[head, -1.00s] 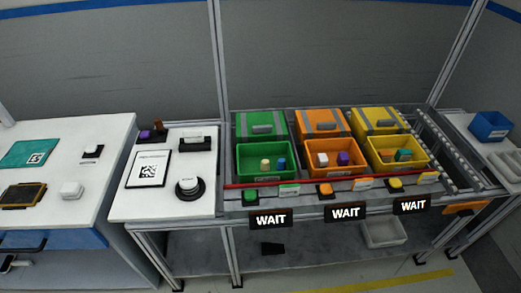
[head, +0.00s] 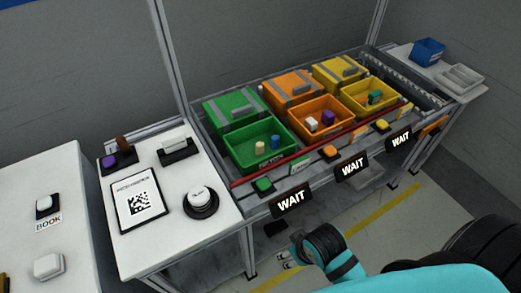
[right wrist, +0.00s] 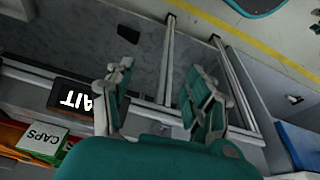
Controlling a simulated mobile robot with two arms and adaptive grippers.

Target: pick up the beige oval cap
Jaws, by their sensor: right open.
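A small beige cap (head: 259,147) stands in the open front part of the green bin (head: 241,165), with a blue piece (head: 276,141) beside it. My right gripper (head: 288,258) is below and in front of the shelf with the bins, apart from the cap. In the right wrist view the right gripper (right wrist: 160,85) has its two fingers spread with nothing between them. The cap does not show in the right wrist view. My left gripper is not in view.
An orange bin (head: 337,129) and a yellow bin (head: 389,107) stand to the right of the green one. A red rail (head: 240,183) and WAIT signs (head: 291,202) run along the front edge. A white table (head: 165,240) with a round button (head: 200,200) is at left.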

